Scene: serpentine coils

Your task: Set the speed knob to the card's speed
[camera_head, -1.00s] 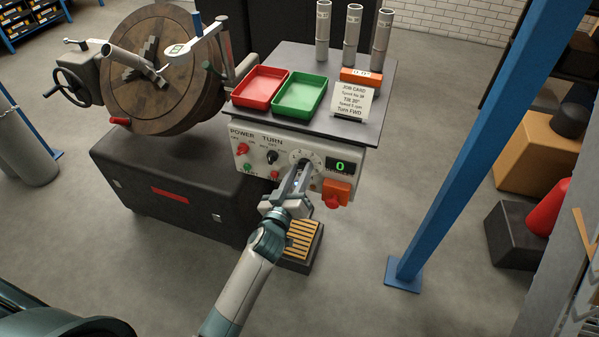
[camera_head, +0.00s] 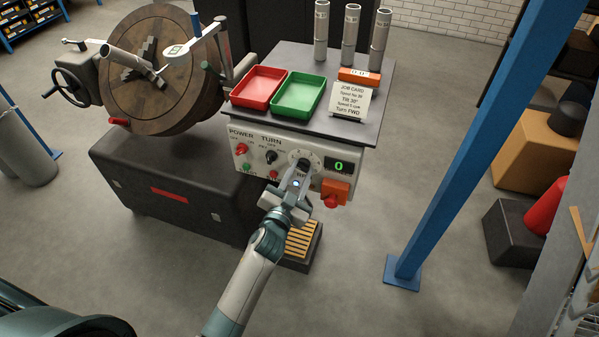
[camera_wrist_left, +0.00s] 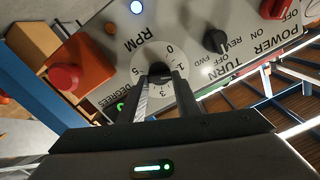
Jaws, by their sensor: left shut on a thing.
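The speed knob (camera_wrist_left: 159,70) is dark and sits in a white RPM dial (camera_wrist_left: 141,58) with printed numbers; its pointer direction is hard to read. My left gripper (camera_head: 301,172) is shut on the knob, its two fingers (camera_wrist_left: 159,92) on either side of it in the wrist view. The fingers hide part of the dial. The job card (camera_head: 350,99) stands on the bench top; its small print seems to read speed 5 rpm and turn FWD. The green display (camera_head: 339,166) beside the dial shows 0. My right gripper is not in view.
A red stop button (camera_head: 331,201) on an orange box (camera_head: 336,188) is close right of the knob. The turn knob (camera_head: 271,157) and the red power switch (camera_head: 241,149) are to the left. Red (camera_head: 236,98) and green (camera_head: 279,106) trays lie above. A blue post (camera_head: 462,165) stands right.

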